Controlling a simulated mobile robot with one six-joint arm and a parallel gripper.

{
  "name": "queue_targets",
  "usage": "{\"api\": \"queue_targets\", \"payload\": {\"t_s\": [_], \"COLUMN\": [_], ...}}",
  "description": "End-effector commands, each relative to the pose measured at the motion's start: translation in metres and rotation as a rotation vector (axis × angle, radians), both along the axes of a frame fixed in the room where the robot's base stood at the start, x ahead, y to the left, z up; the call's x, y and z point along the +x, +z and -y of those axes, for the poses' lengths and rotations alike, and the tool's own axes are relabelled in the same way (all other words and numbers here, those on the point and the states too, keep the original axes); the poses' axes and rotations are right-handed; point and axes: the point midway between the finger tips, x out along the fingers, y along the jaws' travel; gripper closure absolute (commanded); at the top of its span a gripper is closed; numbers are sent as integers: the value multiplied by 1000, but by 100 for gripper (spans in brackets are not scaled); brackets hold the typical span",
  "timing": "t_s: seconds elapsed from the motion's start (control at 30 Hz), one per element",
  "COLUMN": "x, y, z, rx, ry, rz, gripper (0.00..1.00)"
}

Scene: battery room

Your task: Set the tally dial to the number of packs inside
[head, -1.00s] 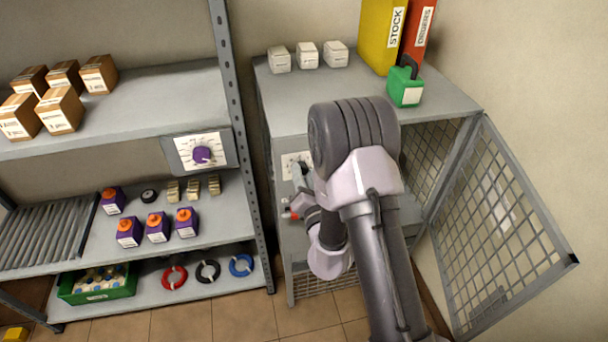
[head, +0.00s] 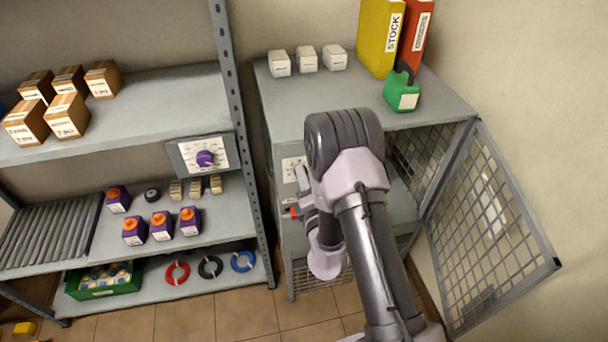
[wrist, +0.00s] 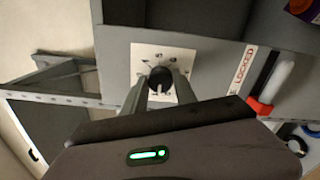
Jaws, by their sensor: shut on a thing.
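A white dial plate (head: 291,168) is on the grey cabinet's (head: 440,100) front, partly hidden behind my arm. In the wrist view the plate (wrist: 150,55) carries a black round knob (wrist: 160,77) with a pale pointer mark; its scale marks are too small to read. My gripper (wrist: 161,84) has one finger on each side of this knob and is shut on it. In the head view its fingers show at the dial's right edge. The cabinet's mesh door (head: 490,225) stands open to the right. My arm hides most of the inside, so packs there cannot be counted.
A LOCKED label (wrist: 244,70) and a red-based handle (wrist: 260,106) sit beside the dial. Three white packs (head: 307,58), binders (head: 380,38) and a green padlock-shaped block (head: 402,92) stand on top. The left shelf has a purple-knobbed dial (head: 205,158).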

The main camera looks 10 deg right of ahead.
Motion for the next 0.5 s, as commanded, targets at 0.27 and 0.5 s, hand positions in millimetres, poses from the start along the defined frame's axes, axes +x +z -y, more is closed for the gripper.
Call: {"api": "queue_targets", "payload": {"t_s": [0.27,0.5], "x": [1,1], "y": [2,2], "z": [0,0], "rx": [106,137], "ry": [0,-1], "rz": [5,6], "gripper": [100,100]}}
